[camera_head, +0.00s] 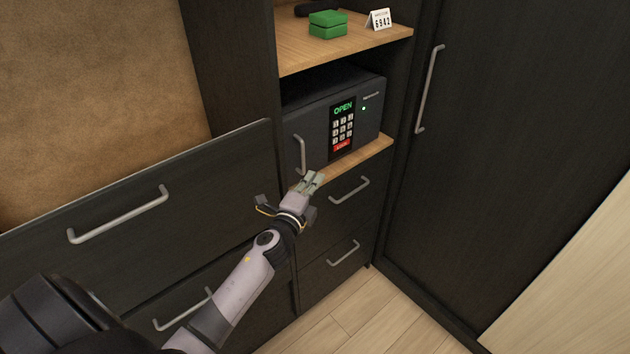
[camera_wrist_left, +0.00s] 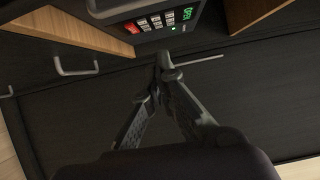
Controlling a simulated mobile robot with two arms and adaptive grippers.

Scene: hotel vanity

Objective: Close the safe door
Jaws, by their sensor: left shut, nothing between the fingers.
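The dark grey safe (camera_head: 372,126) sits on a wooden shelf inside the cabinet. Its door (camera_head: 313,139) faces out, with a bar handle at left and a keypad panel; it looks flush or nearly flush with the body, and I cannot tell whether a small gap is left. The display reads OPEN in green above a red key. My left gripper (camera_head: 313,180) is shut and empty, just in front of and below the door's lower edge. In the left wrist view the fingertips (camera_wrist_left: 163,60) meet just below the keypad panel (camera_wrist_left: 160,22). My right gripper does not show.
A green box (camera_head: 327,24) and a small 6942 sign (camera_head: 379,20) stand on the upper shelf (camera_head: 345,45). Drawers with bar handles lie below and left of the safe. A tall cabinet door (camera_head: 500,150) stands at right. The wood floor (camera_head: 350,318) below is clear.

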